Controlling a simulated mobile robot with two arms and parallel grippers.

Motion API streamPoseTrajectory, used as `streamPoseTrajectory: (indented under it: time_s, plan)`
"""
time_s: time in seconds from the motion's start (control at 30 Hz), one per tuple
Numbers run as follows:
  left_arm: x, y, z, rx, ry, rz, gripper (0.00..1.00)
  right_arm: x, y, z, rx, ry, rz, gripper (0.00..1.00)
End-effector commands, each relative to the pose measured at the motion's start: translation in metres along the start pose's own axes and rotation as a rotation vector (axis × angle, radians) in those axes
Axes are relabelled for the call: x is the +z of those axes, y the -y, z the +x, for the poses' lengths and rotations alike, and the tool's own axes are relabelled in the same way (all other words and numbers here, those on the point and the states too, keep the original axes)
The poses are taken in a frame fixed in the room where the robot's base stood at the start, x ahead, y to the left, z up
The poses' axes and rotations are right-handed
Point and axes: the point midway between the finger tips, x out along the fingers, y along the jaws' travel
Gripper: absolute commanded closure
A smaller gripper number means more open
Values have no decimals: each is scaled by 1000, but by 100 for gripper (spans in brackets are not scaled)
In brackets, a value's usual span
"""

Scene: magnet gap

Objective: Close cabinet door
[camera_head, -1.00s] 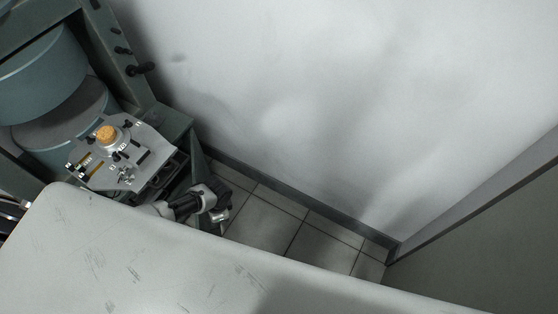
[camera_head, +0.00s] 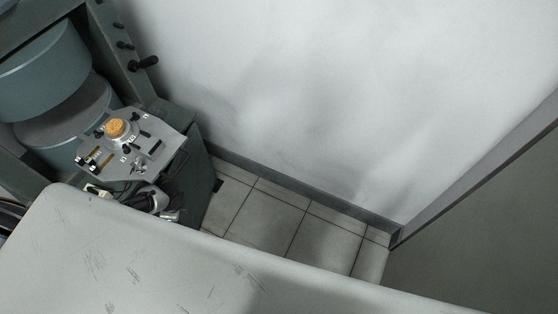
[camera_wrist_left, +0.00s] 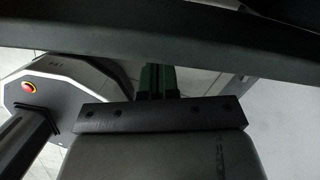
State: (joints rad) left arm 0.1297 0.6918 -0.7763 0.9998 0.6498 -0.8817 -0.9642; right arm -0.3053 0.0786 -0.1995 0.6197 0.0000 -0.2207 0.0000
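A dark green-grey cabinet (camera_head: 200,180) stands below a control panel on the left of the head view. Its near side is partly hidden behind the pale surface in front, and I cannot clearly tell its door from its body. Black and white parts of my left arm and gripper (camera_head: 163,210) show low beside the cabinet, just above the pale edge. The fingertips are hidden, and I cannot tell whether they touch the cabinet. In the left wrist view no fingers can be made out clearly. My right gripper is not in view.
A metal control panel (camera_head: 130,145) with a cork-coloured knob sits over the cabinet, beside large blue-grey cylinders (camera_head: 45,70). A white wall (camera_head: 350,100) rises behind. Tiled floor (camera_head: 265,220) is clear to the right. A grey panel (camera_head: 480,225) bounds the right side.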

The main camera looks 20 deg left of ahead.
Motion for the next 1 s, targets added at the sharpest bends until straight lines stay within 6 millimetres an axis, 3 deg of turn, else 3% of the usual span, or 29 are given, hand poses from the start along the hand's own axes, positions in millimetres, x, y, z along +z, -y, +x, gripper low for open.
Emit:
streamPoseTrajectory:
  time_s: [0.2, 0.53, 0.77, 1.0]
  plan:
    - [25, 6, 7, 0, 4, 7, 100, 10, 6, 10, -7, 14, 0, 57]
    - [68, 16, 17, -17, 3, 86, 100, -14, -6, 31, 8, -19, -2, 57]
    - [82, 20, 17, -25, 3, 131, 100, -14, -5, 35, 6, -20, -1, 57]
    - [83, 20, 16, -26, 2, 138, 100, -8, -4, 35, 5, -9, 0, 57]
